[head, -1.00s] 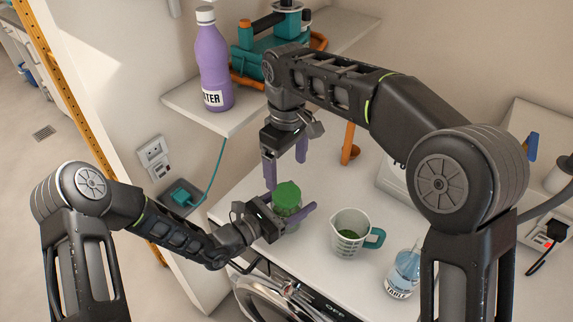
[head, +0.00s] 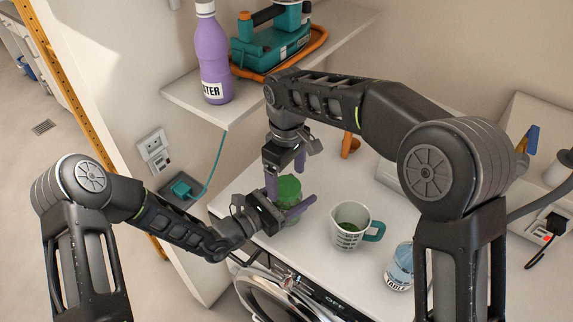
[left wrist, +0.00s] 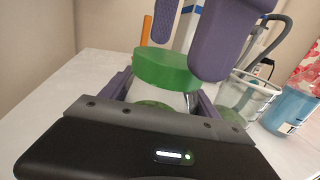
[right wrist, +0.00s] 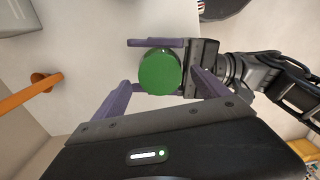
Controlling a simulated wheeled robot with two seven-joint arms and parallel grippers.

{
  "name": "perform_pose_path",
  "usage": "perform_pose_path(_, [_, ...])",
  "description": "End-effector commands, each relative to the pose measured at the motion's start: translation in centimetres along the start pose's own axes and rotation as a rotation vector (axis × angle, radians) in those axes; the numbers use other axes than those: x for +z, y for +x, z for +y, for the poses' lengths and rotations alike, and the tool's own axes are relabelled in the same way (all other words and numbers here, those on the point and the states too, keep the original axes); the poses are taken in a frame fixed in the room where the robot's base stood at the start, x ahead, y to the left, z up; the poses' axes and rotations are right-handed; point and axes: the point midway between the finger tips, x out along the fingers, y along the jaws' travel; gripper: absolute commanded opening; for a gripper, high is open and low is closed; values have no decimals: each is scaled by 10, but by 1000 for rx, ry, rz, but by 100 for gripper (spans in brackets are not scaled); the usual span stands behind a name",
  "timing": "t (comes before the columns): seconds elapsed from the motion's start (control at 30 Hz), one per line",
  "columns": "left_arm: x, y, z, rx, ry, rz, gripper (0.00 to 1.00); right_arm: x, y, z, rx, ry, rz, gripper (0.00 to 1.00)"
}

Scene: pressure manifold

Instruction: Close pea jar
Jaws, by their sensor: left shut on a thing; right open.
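The pea jar (head: 291,214) is a clear jar standing on the white worktop, with a green lid (head: 288,187) on its mouth. The lid also shows in the left wrist view (left wrist: 166,68) and from above in the right wrist view (right wrist: 160,72). I cannot tell how tightly it sits. My left gripper (head: 290,204) is shut around the jar body below the lid, from the left. My right gripper (head: 286,171) points down above the lid, open, with its purple fingers to either side of it. In the right wrist view no finger clearly touches the lid.
A purple bottle (head: 213,62) and a teal device (head: 270,50) are on the shelf (head: 190,97). An orange stand (head: 348,146) is behind.

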Motion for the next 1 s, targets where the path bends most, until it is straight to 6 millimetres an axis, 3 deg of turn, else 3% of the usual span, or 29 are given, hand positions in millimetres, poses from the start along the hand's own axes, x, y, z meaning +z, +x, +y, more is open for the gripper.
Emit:
perform_pose_path(0.2, [0, 0, 0, 0, 0, -1, 0, 0, 18, 0, 0, 0, 0, 85])
perform_pose_path(0.5, [0, 0, 0, 0, 0, -1, 0, 0, 19, 0, 0, 0, 1, 84])
perform_pose_path(1.0, [0, 0, 0, 0, 1, -1, 0, 0, 19, 0, 0, 0, 1, 43])
